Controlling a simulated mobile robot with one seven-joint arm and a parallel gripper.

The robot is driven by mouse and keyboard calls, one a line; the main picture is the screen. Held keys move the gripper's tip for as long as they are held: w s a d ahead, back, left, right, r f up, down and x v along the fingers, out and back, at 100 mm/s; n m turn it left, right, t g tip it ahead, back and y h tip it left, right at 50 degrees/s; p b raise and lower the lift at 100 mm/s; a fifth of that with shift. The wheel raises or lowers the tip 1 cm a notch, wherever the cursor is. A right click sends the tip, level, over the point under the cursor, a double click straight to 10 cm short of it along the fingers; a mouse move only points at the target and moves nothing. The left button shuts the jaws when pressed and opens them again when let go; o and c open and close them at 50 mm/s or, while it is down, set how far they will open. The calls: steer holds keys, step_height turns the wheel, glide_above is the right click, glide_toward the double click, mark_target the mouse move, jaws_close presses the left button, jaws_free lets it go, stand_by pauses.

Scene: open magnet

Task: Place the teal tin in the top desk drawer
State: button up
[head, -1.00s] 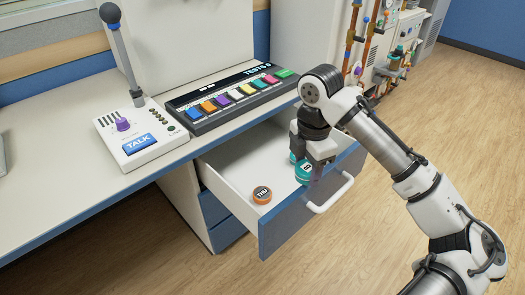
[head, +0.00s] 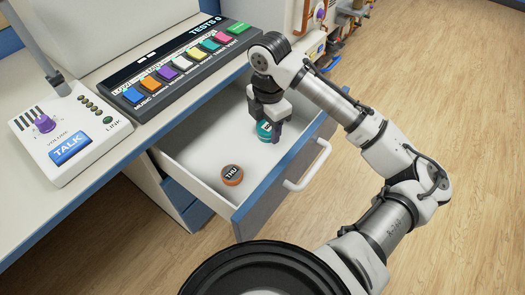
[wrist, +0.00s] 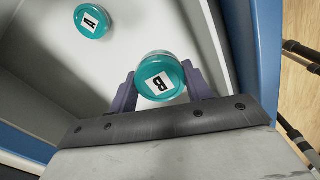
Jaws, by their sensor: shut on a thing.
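My gripper (head: 268,126) is shut on a teal tin with a white label marked B (wrist: 160,77); the tin also shows in the head view (head: 264,131). The gripper points down over the right part of the open top desk drawer (head: 195,155). I cannot tell whether the tin touches the drawer floor. A second teal tin, marked A (wrist: 91,21), lies in the drawer in the wrist view; in the head view I cannot make it out.
An orange tin marked THU (head: 232,175) lies in the drawer near its front panel. The drawer's handle (head: 308,168) sticks out in front. On the desk (head: 112,172) stand a button panel (head: 180,65) and a TALK console (head: 70,130).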

mark_target(267, 161)
step_height(267, 161, down, 12)
steer(key=shift+r+b, duration=0.2)
steer(key=shift+b, duration=0.4)
steer(key=shift+f, duration=0.1)
steer(key=o, duration=1)
step_height(267, 161, up, 12)
steer(key=shift+r+p, duration=0.15)
steer(key=shift+p, duration=0.65)
